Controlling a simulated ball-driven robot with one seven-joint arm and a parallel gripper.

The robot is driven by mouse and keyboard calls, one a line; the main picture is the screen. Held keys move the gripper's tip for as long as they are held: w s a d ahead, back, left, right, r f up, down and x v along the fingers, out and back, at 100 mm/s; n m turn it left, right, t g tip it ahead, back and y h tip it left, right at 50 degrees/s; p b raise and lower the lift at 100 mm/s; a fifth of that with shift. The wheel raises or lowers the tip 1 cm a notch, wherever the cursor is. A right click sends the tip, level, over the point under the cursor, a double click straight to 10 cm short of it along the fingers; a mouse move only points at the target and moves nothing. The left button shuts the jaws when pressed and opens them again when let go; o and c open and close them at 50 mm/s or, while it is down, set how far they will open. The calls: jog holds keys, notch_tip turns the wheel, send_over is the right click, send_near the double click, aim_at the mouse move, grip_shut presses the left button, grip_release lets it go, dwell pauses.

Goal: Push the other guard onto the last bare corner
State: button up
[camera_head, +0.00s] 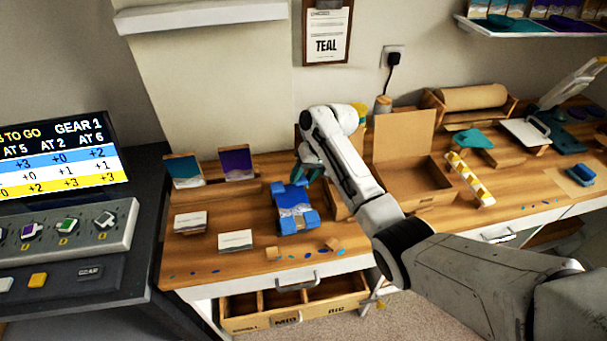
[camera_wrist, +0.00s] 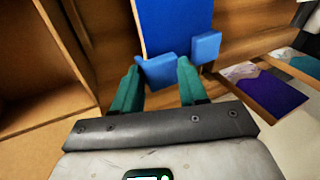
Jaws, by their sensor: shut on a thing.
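A blue panel (camera_head: 293,200) lies on the wooden bench, with blue guards (camera_head: 289,227) at its near corners and another at its far left corner (camera_head: 279,190). My gripper (camera_head: 309,173) is at its far right end. In the wrist view, my gripper (camera_wrist: 160,72) is shut on a blue guard (camera_wrist: 158,72) between its teal fingers. This guard is right against the left corner of the panel's near edge (camera_wrist: 175,22); I cannot tell whether it is fully seated. Another guard (camera_wrist: 206,47) sits at the other corner of that edge.
An open cardboard box (camera_head: 413,180) stands to the right of my arm. White-topped stacks (camera_head: 190,222) lie left of the panel, and teal and purple sample cards (camera_head: 236,163) stand behind. An open drawer (camera_head: 292,305) sticks out below the bench. Small chips lie along the front edge.

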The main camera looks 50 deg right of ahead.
jog(key=shift+f, duration=0.4)
jog(key=shift+s+a+f+p, duration=0.1)
jog(key=shift+a+p, duration=0.05)
jog(key=shift+p, duration=0.15)
dwell(0.7)
jog(key=o, duration=1.2)
notch_tip(320, 180, up, 8)
jog(key=p, duration=0.7)
jog(key=shift+c, duration=0.5)
